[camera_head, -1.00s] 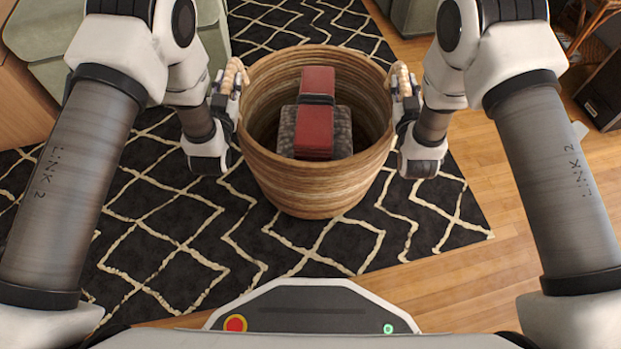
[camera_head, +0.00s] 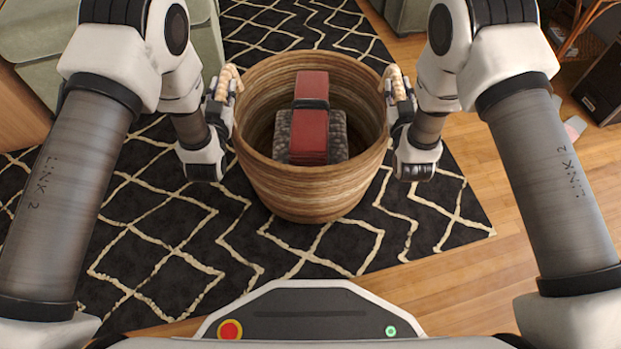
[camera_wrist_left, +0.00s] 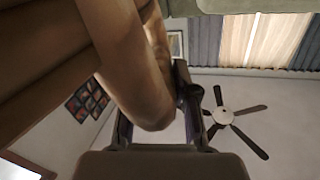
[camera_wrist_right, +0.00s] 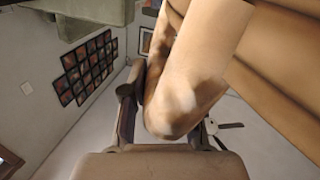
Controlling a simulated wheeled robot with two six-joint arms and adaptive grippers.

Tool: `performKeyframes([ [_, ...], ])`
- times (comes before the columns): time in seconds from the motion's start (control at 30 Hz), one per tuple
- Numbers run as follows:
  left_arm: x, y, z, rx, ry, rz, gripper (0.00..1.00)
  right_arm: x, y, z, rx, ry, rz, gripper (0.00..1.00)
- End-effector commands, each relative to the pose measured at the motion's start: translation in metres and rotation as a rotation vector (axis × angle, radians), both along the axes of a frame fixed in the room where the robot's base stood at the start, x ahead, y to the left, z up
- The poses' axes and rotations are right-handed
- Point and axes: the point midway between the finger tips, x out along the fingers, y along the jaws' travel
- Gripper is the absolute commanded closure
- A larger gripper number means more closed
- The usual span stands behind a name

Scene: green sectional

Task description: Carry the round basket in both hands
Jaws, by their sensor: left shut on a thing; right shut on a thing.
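The round basket (camera_head: 300,200) is woven in brown bands and stands upright between my two arms in the head view. Inside it lie a red block with a dark band (camera_head: 310,135) and a grey speckled item (camera_head: 338,140). My left gripper (camera_head: 224,88) is shut on the rope handle at the basket's left side. My right gripper (camera_head: 396,92) is shut on the handle at its right side. Each wrist view shows a handle between the fingers, in the left wrist view (camera_wrist_left: 150,90) and in the right wrist view (camera_wrist_right: 185,95). The basket's underside is hidden.
A black rug with cream zigzag lines (camera_head: 180,235) lies below, with wooden floor (camera_head: 470,280) to the right. Green sofa parts (camera_head: 50,40) stand at upper left and top right. A dark box (camera_head: 600,90) stands at the right edge.

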Motion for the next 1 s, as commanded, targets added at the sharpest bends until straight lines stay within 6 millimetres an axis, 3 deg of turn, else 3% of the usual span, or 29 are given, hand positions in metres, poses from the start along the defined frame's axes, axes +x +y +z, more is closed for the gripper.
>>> performKeyframes([
  [0.17,0.001,0.000,-0.015,0.000,-0.006,0.001,1.00,0.001,0.000,-0.014,0.000,-0.007,0.000,1.00],
  [0.2,0.000,0.000,-0.013,0.000,0.000,0.001,0.61,0.000,0.000,-0.013,0.000,-0.001,0.000,0.61],
  [0.23,0.000,0.000,-0.012,0.000,0.000,0.001,0.50,0.000,0.000,-0.012,0.000,-0.001,0.000,0.50],
  [0.27,0.000,0.000,-0.012,0.000,0.000,0.001,0.46,0.000,0.000,-0.012,0.000,-0.001,0.000,0.46],
  [0.53,0.000,0.000,-0.012,0.000,0.000,0.000,0.46,0.000,0.000,-0.012,0.000,0.000,0.000,0.46],
  [0.67,-0.010,0.000,-0.013,0.001,0.002,0.000,0.46,0.000,0.000,-0.012,0.000,0.000,0.000,0.46],
  [1.0,-0.091,0.001,-0.014,0.002,0.006,-0.001,0.46,0.000,0.000,-0.012,0.000,0.000,0.000,0.46],
])
